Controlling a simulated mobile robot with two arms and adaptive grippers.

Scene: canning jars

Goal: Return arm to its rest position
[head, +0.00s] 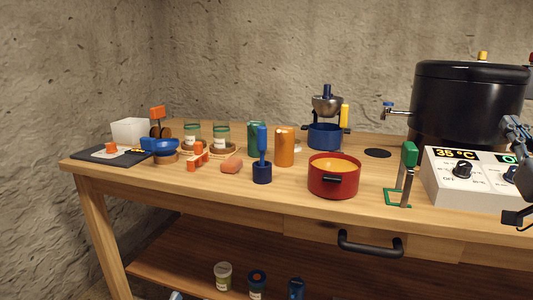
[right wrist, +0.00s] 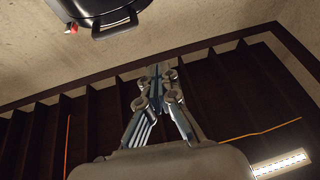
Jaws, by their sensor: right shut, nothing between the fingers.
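My right gripper (right wrist: 159,74) is shut and empty in the right wrist view, its two fingertips together in the middle of the picture. In the head view part of my right gripper (head: 517,132) shows at the right edge, in front of the large black canner (head: 468,95) and above the control box (head: 470,178). It appears apart from the jars and tools on the table. My left gripper cannot be made out in the head view.
The wooden table (head: 235,193) holds a red pot (head: 334,180), a blue pot (head: 324,137), an orange cylinder (head: 284,149), glass jars (head: 222,133) and a green-handled tool (head: 409,155). Several jars (head: 223,275) stand on the lower shelf.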

